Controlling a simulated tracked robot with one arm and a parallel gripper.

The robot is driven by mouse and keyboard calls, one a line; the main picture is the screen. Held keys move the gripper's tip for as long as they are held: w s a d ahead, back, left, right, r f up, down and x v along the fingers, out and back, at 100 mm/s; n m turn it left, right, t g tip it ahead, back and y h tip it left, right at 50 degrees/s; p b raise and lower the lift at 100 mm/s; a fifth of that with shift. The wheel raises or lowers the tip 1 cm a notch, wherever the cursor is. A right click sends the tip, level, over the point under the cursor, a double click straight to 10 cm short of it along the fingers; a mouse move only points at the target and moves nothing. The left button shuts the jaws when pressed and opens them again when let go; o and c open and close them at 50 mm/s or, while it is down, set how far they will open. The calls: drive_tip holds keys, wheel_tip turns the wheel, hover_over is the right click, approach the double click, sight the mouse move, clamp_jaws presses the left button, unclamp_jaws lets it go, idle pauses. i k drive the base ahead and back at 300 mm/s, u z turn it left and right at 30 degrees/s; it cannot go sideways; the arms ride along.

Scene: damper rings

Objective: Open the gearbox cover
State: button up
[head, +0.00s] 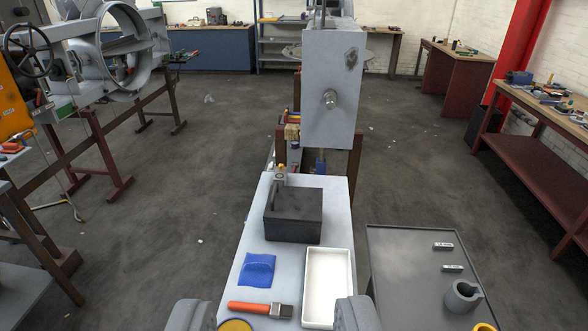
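A light grey box (333,90) with a flat front face stands at the top centre, beyond the narrow bench. It looks like the gearbox, and its front face looks like the closed cover. A round metal knob (330,98) sticks out of that face, with a dark worn patch above and to the right of it. I cannot make out hinges or a latch. My gripper (274,312) shows as two grey fingers at the bottom edge, wide apart, with nothing held between them. It is well short of the box.
A narrow light bench (250,235) holds a dark block (293,215), a blue cloth (257,268), an orange-handled brush (259,308) and a white tray (328,255).

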sight(285, 203)
drive_tip(key=z, duration=0.1)
drive_tip(key=i, duration=1.2)
drive_tip(key=z, duration=0.15)
